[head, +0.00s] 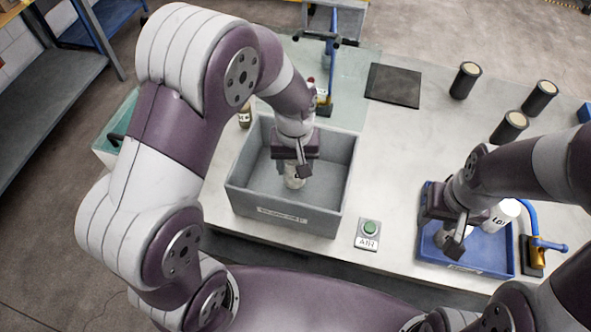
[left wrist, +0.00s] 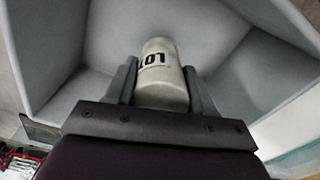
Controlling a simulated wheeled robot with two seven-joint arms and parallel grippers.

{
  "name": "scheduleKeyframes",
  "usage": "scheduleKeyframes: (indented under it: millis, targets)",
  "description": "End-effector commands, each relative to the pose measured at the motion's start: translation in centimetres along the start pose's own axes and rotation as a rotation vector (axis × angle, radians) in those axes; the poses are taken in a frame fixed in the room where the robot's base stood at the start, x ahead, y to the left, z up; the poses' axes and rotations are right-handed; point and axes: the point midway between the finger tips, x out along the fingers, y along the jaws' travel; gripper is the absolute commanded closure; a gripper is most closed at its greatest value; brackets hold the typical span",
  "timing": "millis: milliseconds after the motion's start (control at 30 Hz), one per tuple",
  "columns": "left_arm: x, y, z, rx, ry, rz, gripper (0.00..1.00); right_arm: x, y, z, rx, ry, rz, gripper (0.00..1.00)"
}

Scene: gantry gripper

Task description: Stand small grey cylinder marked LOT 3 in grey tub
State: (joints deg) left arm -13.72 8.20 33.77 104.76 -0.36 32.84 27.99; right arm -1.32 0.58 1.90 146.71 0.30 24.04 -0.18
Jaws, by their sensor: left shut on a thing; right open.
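In the head view the cylinder (head: 293,181) is inside the grey tub (head: 285,219), below my left gripper (head: 298,168). I cannot tell whether its base touches the tub floor. My right gripper (head: 460,232) is open over the blue tray (head: 493,263).
A pale cylinder with lettering (head: 502,214) is in the blue tray, and another pale thing shows partly under my right gripper. A green AIR button (head: 369,228) sits right of the tub. Black cylinders (head: 510,126) and a dark mat (head: 394,85) lie farther back.

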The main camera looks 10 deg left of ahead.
Motion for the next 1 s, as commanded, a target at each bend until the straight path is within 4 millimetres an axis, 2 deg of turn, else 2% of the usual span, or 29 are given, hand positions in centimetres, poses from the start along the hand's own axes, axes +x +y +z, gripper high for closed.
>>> scheduleKeyframes:
  millis: [100,200,567,600,667,900,1000]
  targets:
    - [2.2,-0.1,0.1,0.0,-0.005,-0.003,0.97,-0.3,0.0,-0.1,0.0,0.0,0.0,0.57]
    - [3.3,0.0,0.1,0.0,-0.001,-0.001,0.97,-0.4,0.0,-0.1,0.0,0.0,0.0,0.57]
    - [3.9,0.0,0.1,0.0,-0.001,0.0,0.97,-0.1,0.0,0.0,0.0,0.0,0.0,0.57]
    - [3.8,0.0,0.1,0.0,-0.002,-0.001,0.37,-0.1,0.0,0.0,0.0,0.0,0.0,0.57]
    - [3.8,0.0,0.1,0.0,-0.002,-0.001,0.22,-0.2,0.0,0.0,0.0,0.0,0.0,0.57]
    - [3.8,0.0,0.1,0.0,-0.001,-0.001,0.22,-0.2,0.0,0.0,0.0,0.0,0.0,0.57]
    - [3.1,0.0,0.0,0.0,0.001,0.0,0.22,-0.4,0.0,-0.1,0.0,0.0,0.0,0.57]
